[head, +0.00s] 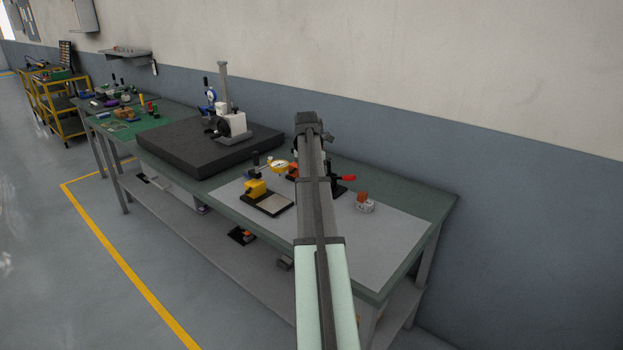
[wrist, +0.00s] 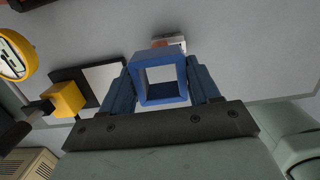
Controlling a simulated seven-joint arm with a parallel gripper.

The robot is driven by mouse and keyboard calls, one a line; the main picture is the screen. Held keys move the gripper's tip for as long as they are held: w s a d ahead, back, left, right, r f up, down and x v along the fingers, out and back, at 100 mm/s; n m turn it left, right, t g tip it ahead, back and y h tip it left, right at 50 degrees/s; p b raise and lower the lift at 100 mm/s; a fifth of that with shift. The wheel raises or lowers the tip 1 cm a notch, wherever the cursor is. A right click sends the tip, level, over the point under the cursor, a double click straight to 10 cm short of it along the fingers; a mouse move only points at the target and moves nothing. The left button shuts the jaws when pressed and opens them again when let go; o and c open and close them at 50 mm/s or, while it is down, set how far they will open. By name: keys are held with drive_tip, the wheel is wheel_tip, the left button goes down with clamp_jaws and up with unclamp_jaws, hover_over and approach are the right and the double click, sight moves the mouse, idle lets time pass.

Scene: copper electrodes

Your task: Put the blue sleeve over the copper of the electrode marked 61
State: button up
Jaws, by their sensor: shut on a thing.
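The blue sleeve (wrist: 162,59) is a square, open-ended tube in the middle of the wrist view. My gripper (wrist: 161,74) is shut on it, with one blue finger against each side. I can see the grey mat through its opening. A copper-coloured block in a pale holder (wrist: 168,40) shows just beyond the sleeve, partly hidden by it. In the head view a copper block (head: 362,196) sits in a pale holder on the mat, right of my arm. I cannot read any number on it. My arm hides the gripper and sleeve in the head view.
A yellow block (wrist: 66,98) stands by a black-framed plate (wrist: 110,73), near a yellow dial gauge (wrist: 13,58). A red-handled clamp (head: 347,178) is close to my arm. A dark surface plate (head: 165,150) bears a stand. The grey mat (head: 400,235) is clear at front right.

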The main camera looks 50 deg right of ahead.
drive_tip(key=shift+f, duration=0.2)
drive_tip(key=shift+f, duration=3.15)
drive_tip(key=shift+f, duration=0.55)
drive_tip(key=o, duration=1.1)
drive_tip(key=r, duration=0.4)
drive_tip(key=a+r, duration=0.1)
drive_tip(key=r, duration=0.8)
drive_tip(key=shift+a+r, duration=0.3)
drive_tip(key=shift+r, duration=0.05)
